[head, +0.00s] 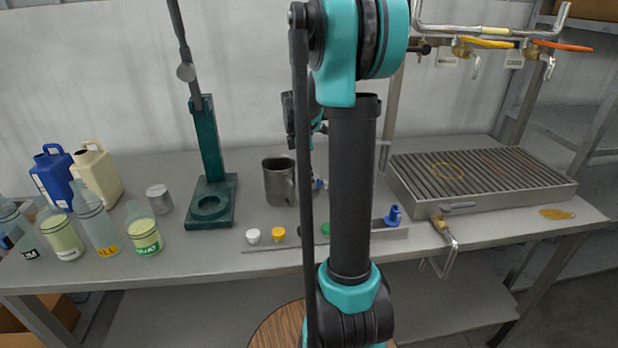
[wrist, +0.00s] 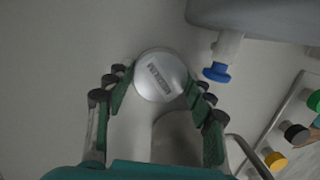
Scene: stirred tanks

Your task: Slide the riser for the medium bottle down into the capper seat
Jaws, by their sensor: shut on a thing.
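In the wrist view my gripper (wrist: 160,88) is shut on a round silvery metal piece, the riser (wrist: 158,75), with a small dark label on its flat top. The label is too small to read. The green capper (head: 208,150) stands upright on the table left of centre in the head view, with a round seat (head: 211,206) in its base. The seat looks empty. The capper is not seen in the wrist view. My arm hides the gripper's fingers and the held riser in the head view.
A metal pitcher (head: 278,183) stands right of the capper. A grey metal cylinder (head: 159,199) and several labelled bottles (head: 145,232) stand to its left. A rail (head: 270,246) with coloured caps lies in front. A slatted metal drain rack (head: 480,175) is at right.

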